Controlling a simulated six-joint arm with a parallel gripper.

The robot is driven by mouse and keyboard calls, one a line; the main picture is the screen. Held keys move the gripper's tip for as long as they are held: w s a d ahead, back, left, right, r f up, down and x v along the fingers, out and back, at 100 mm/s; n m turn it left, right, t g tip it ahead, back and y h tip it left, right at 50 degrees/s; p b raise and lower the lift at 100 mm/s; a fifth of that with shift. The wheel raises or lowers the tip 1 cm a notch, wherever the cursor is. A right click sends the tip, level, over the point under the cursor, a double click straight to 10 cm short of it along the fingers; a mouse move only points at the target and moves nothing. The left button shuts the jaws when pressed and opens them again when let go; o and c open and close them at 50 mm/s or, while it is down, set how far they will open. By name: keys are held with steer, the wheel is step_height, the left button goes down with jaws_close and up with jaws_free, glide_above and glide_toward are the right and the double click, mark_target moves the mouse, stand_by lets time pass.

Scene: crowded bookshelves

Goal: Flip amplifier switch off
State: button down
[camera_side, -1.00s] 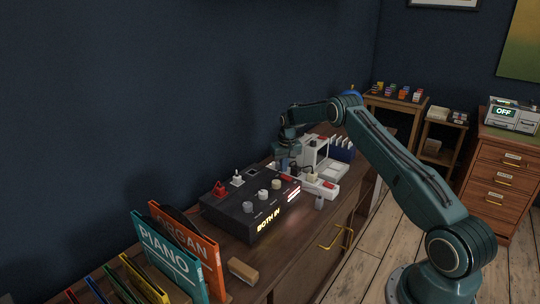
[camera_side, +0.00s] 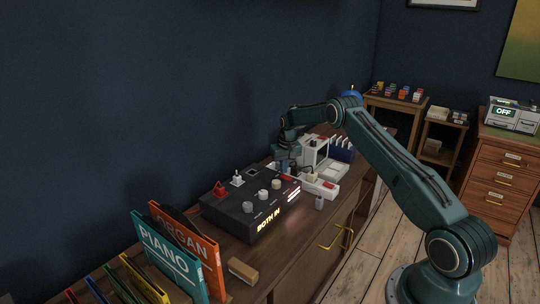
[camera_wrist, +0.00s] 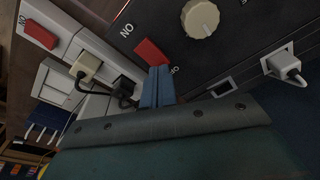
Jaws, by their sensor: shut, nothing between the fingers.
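The amplifier is a black box (camera_side: 245,208) with pale knobs and a lit "BOTH IN" on its front. In the wrist view its dark panel (camera_wrist: 228,48) shows a white knob (camera_wrist: 200,18) and a red rocker switch (camera_wrist: 150,52). An "ON" label stands at one end of the switch; a label at the other end is partly hidden by my fingers. My gripper (camera_wrist: 158,80) is shut and empty, its blue-grey fingertips close to that labelled end. I cannot tell whether they touch the switch. In the side view my gripper (camera_side: 287,163) is over the amplifier's far right end.
A white device (camera_wrist: 70,36) with its own red "ON" switch (camera_wrist: 38,33) and plugged cables is beside the amplifier. A white plug (camera_wrist: 286,64) sits in the panel. PIANO (camera_side: 170,262) and ORGAN (camera_side: 190,240) books stand at the near end.

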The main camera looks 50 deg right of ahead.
steer(key=shift+f, duration=0.6)
stand_by(0.6)
steer(key=shift+r, duration=3.55)
steer(key=shift+r, duration=0.1)
